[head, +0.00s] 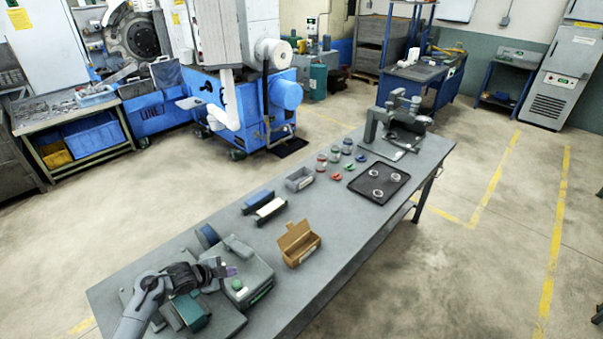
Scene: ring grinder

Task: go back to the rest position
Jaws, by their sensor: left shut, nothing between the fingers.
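My left gripper (230,270) is at the near left end of the grey workbench (333,254). It is shut and empty, and shows in front of or above a grey-green machine (246,262) with a green knob. I cannot tell whether it touches the machine. My right gripper is not in view.
An open cardboard box (300,245), a grey bin (299,179) and blue and white blocks (258,201) stand mid-bench. Small jars (335,154) and a black tray (379,182) with rings lie farther back, before a grey fixture (394,129). The floor at right is clear.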

